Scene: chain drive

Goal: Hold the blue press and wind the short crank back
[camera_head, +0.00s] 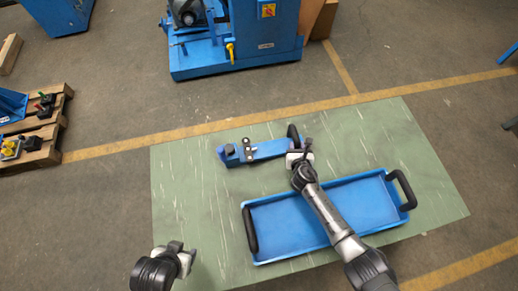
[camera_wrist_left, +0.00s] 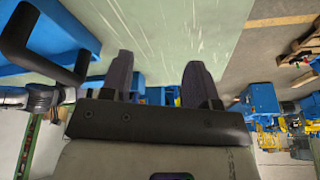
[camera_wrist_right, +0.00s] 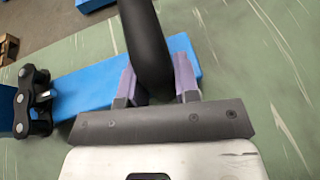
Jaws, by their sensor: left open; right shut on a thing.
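The blue press (camera_head: 268,150) lies on the green mat as a long blue bar. Its thick black handle (camera_head: 292,134) stands at its right end. My right gripper (camera_head: 300,157) is shut on this handle, which rises between its fingers in the right wrist view (camera_wrist_right: 155,78). A dark linked piece (camera_wrist_right: 32,100) sits across the bar left of the gripper; I cannot tell if it is the short crank. A dark knob (camera_head: 229,149) is at the bar's left end. My left gripper (camera_head: 180,250) is open and empty over the mat's front left, apart from the press; its fingers show in its wrist view (camera_wrist_left: 158,82).
A blue tray (camera_head: 250,205) with black handles lies under my right forearm. The green mat (camera_head: 185,190) is clear left of the tray. A blue machine (camera_head: 265,40) stands behind the mat. A wooden pallet (camera_head: 48,150) with small parts is at the left.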

